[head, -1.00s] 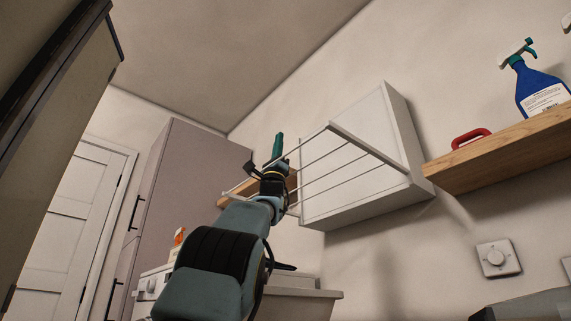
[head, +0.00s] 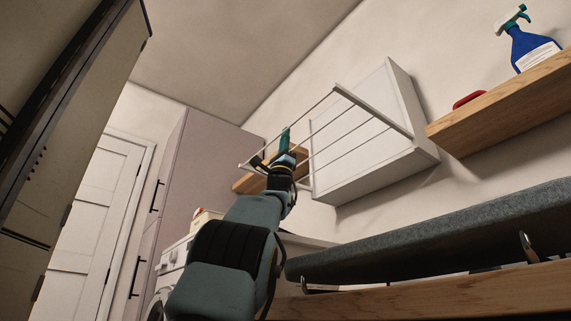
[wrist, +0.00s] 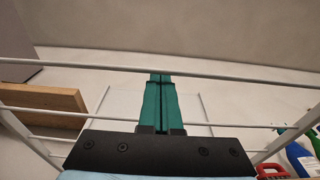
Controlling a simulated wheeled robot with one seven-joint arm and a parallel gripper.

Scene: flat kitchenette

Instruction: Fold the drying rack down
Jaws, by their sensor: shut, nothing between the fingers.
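The drying rack (head: 352,104) is a white frame with several thin bars. It stands out from a white panel box (head: 365,160) on the wall, seen from below in the head view. My gripper (head: 284,140) points up at the rack's left part, its teal fingers shut and empty. In the wrist view the shut fingers (wrist: 160,80) point up among the rack's bars (wrist: 60,66). One bar crosses near the fingertips and another crosses lower, at the fingers. I cannot tell whether they touch.
A grey padded board (head: 440,235) and a wooden edge (head: 430,298) fill the lower right. A wooden shelf (head: 500,105) holds a blue spray bottle (head: 530,48) and a red item (head: 468,99). A tall cabinet (head: 205,165) and washing machine (head: 175,265) stand left.

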